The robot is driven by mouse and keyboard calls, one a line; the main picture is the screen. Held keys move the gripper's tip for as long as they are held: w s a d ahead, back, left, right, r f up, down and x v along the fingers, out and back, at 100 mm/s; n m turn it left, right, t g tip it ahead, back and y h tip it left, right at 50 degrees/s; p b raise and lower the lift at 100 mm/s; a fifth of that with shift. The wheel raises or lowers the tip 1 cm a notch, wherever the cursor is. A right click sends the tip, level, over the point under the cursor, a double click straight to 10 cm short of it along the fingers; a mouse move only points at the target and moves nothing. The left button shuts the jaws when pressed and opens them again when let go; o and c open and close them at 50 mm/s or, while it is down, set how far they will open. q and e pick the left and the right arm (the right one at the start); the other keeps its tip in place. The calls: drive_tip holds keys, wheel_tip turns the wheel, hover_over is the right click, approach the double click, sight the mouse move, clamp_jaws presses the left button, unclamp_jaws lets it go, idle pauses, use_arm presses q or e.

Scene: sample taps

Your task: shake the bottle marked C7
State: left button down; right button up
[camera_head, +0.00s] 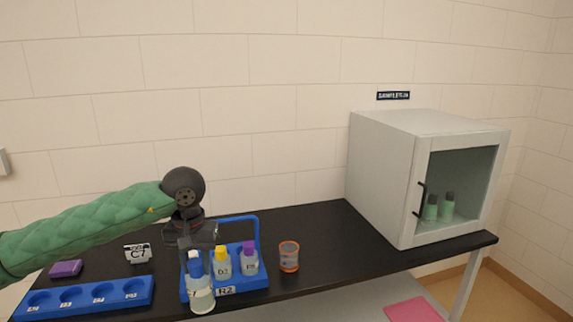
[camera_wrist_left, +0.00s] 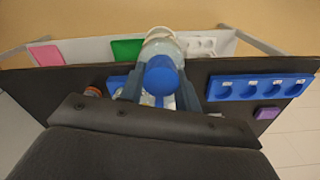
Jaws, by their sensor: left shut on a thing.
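The bottle marked C7 (camera_head: 200,290) has a blue cap and a pale, see-through body. My left gripper (camera_head: 194,250) is shut on it near the cap, in front of the blue carrier marked R2 (camera_head: 257,281). In the left wrist view the blue cap (camera_wrist_left: 161,75) sits between the two fingers of the left gripper (camera_wrist_left: 158,88). Most of the label on the bottle is hard to read. My right gripper is in neither view.
The carrier holds a yellow-capped bottle marked D2 (camera_head: 222,264) and a purple-capped bottle (camera_head: 249,258). An orange-rimmed cup (camera_head: 289,257) stands right of it. A blue rack (camera_head: 85,298) with several holes and a purple block (camera_head: 66,268) lie left. A glass-doored cabinet (camera_head: 400,190) stands right.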

sight(200, 290)
use_arm(q)
drive_tip(key=shift+s+d+f, duration=0.1)
drive_tip(key=shift+s+f, duration=0.1)
drive_tip(key=shift+f, duration=1.85)
drive_tip(key=shift+s+f, duration=0.15)
drive_tip(key=shift+f, duration=1.9)
drive_tip(key=shift+w+r, duration=0.2)
drive_tip(key=shift+f, duration=0.1)
